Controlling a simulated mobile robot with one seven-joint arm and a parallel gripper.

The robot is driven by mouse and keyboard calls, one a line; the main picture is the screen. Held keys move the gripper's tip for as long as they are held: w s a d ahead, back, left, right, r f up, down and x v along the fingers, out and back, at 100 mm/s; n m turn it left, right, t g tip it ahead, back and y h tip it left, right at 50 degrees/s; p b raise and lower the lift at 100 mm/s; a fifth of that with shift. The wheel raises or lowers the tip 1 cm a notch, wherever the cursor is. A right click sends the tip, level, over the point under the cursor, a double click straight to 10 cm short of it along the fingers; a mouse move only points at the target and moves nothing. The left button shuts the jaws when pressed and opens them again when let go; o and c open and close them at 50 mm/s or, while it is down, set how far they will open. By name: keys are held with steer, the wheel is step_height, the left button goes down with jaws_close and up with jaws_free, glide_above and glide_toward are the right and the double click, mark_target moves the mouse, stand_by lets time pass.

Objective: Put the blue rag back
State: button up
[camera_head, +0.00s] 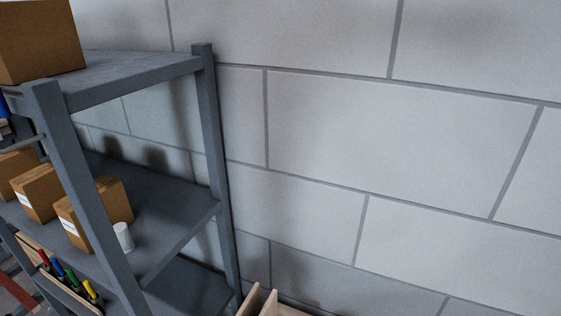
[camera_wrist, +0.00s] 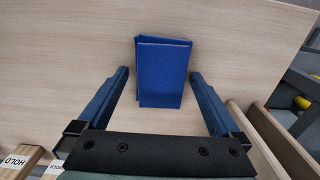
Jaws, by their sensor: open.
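The blue rag (camera_wrist: 163,72) lies folded flat on a pale wooden surface (camera_wrist: 75,58) in the wrist view. My gripper (camera_wrist: 160,75) is open, with one finger to the left of the rag and one to the right. A gap shows between each finger and the rag, and I cannot tell how high the fingers are above the surface. The rag and my gripper do not show in the head view.
A grey shelf rack (camera_head: 212,135) with cardboard boxes (camera_head: 35,40) and a white cup-like item (camera_head: 123,237) stands at the left. Colored-handled tools (camera_head: 72,277) hang low on it. In the wrist view, a wooden divider (camera_wrist: 275,140) is at the right and a "HOLD" label (camera_wrist: 14,162) at lower left.

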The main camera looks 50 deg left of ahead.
step_height(320, 180, up, 12)
steer(key=shift+r, duration=0.2)
stand_by(0.4)
